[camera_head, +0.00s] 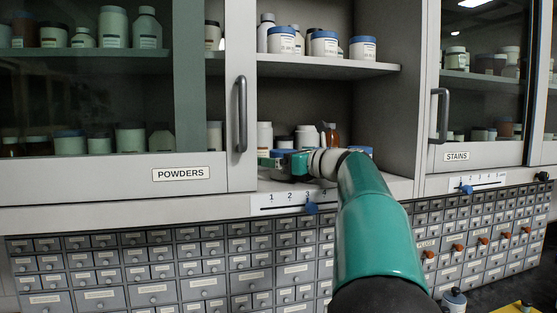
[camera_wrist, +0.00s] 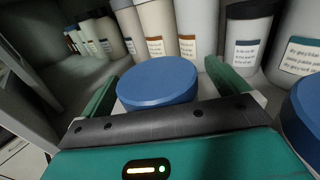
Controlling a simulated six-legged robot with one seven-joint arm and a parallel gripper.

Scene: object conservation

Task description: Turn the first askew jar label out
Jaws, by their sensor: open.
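In the wrist view a white jar with a blue lid (camera_wrist: 158,86) stands between the two green fingers of my gripper (camera_wrist: 165,88). The fingers are open, one on each side of the jar; I cannot tell whether either touches it. The jar's label is hidden from this view. In the head view my gripper (camera_head: 284,160) reaches into the lower bay of the open cabinet, and my arm hides much of what stands there. Other jars behind show labels, such as a white jar with a dark lid (camera_wrist: 247,45).
Another blue-lidded jar (camera_wrist: 305,105) stands close on the right in the wrist view. Several bottles crowd behind. In the head view the upper shelf (camera_head: 330,66) holds more jars. The glass door marked POWDERS (camera_head: 180,174) borders the bay on the left; a numbered strip (camera_head: 290,198) runs below.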

